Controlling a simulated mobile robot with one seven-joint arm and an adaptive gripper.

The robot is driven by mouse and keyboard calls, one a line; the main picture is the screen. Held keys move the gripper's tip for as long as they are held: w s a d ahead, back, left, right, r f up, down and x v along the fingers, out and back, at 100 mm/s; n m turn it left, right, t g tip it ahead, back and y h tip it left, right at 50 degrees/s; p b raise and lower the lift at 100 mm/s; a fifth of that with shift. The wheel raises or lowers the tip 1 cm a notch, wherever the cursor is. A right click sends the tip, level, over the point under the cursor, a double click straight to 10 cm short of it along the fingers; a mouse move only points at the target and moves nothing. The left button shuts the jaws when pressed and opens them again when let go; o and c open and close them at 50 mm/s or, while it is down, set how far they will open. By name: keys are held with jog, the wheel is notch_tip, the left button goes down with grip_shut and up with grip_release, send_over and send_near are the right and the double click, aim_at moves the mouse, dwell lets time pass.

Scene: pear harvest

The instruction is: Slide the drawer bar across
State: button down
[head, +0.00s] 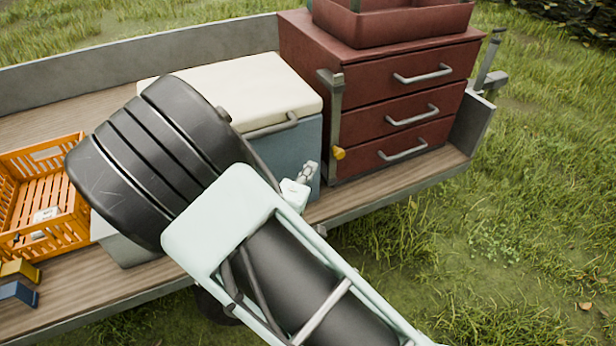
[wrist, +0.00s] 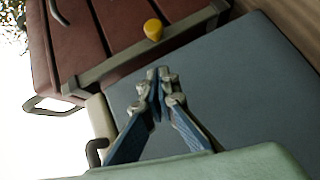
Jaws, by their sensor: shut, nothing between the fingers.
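The drawer bar (head: 335,115) is a grey upright strip at the left front edge of the red drawer cabinet (head: 300,60), with a yellow knob (head: 338,153) at its lower end. In the wrist view the bar (wrist: 105,65) runs slanting across the cabinet's edge, and the knob (wrist: 153,29) lies just beyond my fingertips. My gripper (head: 311,167) is shut and empty, left of the knob and slightly below it. In the wrist view its fingertips (wrist: 158,70) appear short of the bar; whether they touch anything is unclear. The three drawers look closed.
A blue-grey cooler (head: 298,150) with a cream lid stands left of the cabinet, close to my gripper. A red crate (head: 400,22) sits on the cabinet. An orange crate (head: 70,225) is at the left of the wooden trailer bed (head: 400,185). Open grass lies in front.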

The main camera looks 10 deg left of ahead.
aim_at(341, 152)
jog(key=w+d, duration=0.1)
jog(key=w, duration=0.1)
jog(key=w+d+f, duration=0.1)
jog(key=w, duration=0.1)
jog(key=w+d+f+b, duration=0.1)
jog(key=w+d, duration=0.1)
jog(key=w, duration=0.1)
jog(key=shift+w+d, duration=0.55)
jog(key=shift+d, duration=0.25)
jog(key=shift+w+d, duration=0.5)
jog(key=shift+d, duration=0.3)
jog(key=shift+a+r, duration=0.1)
